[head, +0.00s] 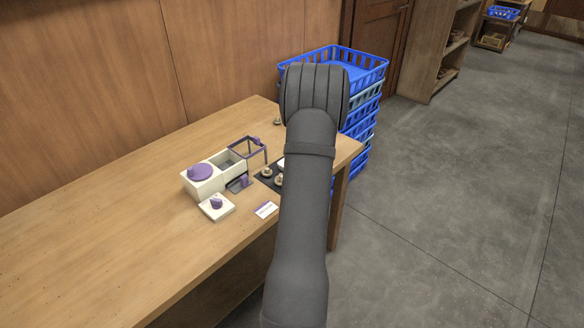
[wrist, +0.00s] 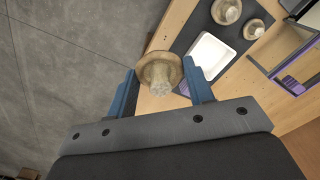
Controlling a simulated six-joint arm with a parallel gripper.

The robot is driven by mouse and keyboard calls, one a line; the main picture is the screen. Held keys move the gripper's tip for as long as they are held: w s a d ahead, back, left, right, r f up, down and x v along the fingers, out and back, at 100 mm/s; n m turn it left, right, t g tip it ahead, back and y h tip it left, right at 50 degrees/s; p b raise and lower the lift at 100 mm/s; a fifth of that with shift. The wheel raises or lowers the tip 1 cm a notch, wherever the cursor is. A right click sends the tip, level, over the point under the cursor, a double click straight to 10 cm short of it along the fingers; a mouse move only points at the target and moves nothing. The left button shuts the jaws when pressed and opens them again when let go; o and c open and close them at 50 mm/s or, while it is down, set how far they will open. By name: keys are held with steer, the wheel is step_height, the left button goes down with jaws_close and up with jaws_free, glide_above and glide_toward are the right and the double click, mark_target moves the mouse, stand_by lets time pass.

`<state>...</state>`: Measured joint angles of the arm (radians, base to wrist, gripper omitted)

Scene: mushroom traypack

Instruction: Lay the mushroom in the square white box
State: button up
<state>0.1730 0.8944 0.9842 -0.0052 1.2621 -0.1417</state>
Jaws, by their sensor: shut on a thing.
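My gripper (wrist: 163,80) shows in the wrist view with its two blue fingers closed on a tan-brown mushroom (wrist: 158,70), cap away from me and pale stem toward the camera. Behind it are the table edge and grey floor. The square white box (wrist: 210,54) lies just beyond the right finger, on a dark mat (wrist: 203,27); its visible inside looks empty, and its near corner is partly covered by the finger. In the head view my arm hides the gripper, the held mushroom and most of the box.
Two other mushrooms (wrist: 227,10) (wrist: 253,29) sit on the mat beside the box. Blue crates (head: 366,70) are stacked behind the table (head: 110,225), whose left part is clear.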

steer(key=shift+w+d+f, duration=0.15)
steer(key=shift+w+d, duration=0.2)
steer(key=shift+d, duration=0.15)
steer(key=shift+w+a+f, duration=0.1)
steer(key=shift+w+f, duration=0.1)
steer(key=shift+w, duration=0.05)
steer(key=w+a+f, duration=0.2)
steer(key=a, duration=0.1)
steer(key=w+a+f, duration=0.2)
steer(key=a, duration=0.1)
steer(key=w+a+f, duration=0.2)
steer(key=a, duration=0.1)
steer(key=shift+f, duration=2.25)
steer(key=shift+f, duration=0.65)
steer(key=o, duration=0.4)
steer(key=shift+o, duration=0.2)
steer(key=shift+r, duration=0.1)
